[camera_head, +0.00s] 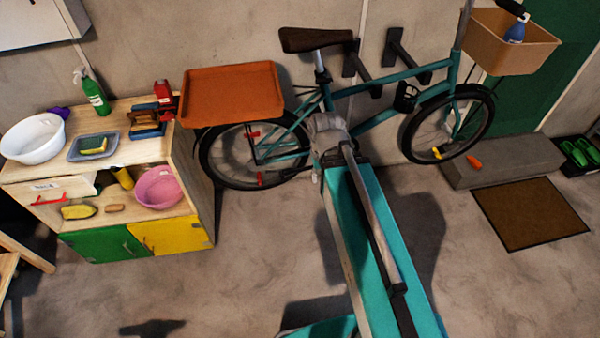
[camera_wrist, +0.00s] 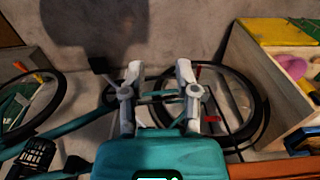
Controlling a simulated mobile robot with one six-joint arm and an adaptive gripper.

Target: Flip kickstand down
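The teal bicycle (camera_head: 390,80) stands along the back wall. My gripper (camera_head: 317,175) is low at its near side, just right of the rear wheel (camera_head: 222,172), partly hidden by my arm. In the wrist view my gripper (camera_wrist: 159,72) has its two grey fingers apart, with no object visibly clamped between them. A teal frame tube (camera_wrist: 158,97) runs across behind the fingers. The rear wheel (camera_wrist: 262,105) is to their right, with a red piece (camera_wrist: 198,72) close to the right finger. I cannot clearly pick out the kickstand or its position.
An orange tray (camera_head: 232,95) sits over the rear wheel. A wooden cabinet (camera_head: 190,185) with basins stands left of the bicycle. A grey step (camera_head: 500,160) and brown mat (camera_head: 530,215) lie right.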

